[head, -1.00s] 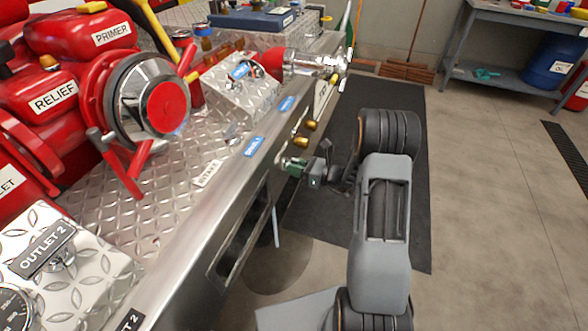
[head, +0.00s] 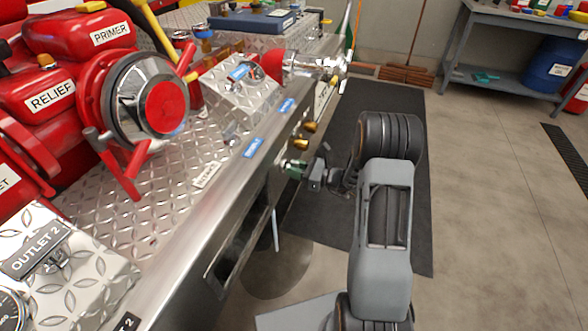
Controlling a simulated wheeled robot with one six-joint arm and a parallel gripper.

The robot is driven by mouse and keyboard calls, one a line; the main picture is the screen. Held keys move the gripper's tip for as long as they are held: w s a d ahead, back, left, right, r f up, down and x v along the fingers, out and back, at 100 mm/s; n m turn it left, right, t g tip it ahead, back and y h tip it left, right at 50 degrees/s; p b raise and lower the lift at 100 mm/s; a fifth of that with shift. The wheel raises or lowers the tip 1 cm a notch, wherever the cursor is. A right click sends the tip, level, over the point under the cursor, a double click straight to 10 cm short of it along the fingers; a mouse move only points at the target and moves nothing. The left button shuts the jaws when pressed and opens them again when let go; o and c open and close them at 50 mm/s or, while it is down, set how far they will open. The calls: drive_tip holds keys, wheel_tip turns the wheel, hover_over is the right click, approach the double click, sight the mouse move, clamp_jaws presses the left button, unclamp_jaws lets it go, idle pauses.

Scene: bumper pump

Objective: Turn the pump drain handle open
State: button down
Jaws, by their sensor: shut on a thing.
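A small green handle (head: 293,167) sticks out from the front panel of the steel bench, below the row of brass knobs. I take it for the pump drain handle; no label on it can be read. My gripper (head: 306,174) reaches in from the right at the panel and is shut on the green handle. The fingers are small and dark here and partly hide the handle. How far the handle is turned cannot be told.
Two brass knobs (head: 304,135) sit on the panel just above my gripper. A diamond-plate bench top (head: 160,200) carries the red pump (head: 60,60). A black mat (head: 335,225) lies on the floor, with free floor to the right. A grey workbench (head: 510,60) stands behind.

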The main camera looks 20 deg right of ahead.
drive_tip(key=c, duration=1.2)
unclamp_jaws()
drive_tip(key=shift+d+f, duration=0.1)
drive_tip(key=shift+d, duration=0.1)
drive_tip(key=shift+o, duration=0.2)
drive_tip(key=shift+a, duration=0.15)
drive_tip(key=p+v, duration=0.2)
drive_tip(key=v, duration=1.1)
drive_tip(key=shift+s+d+p, duration=0.25)
drive_tip(key=shift+d+p, duration=0.05)
drive_tip(key=shift+d, duration=0.05)
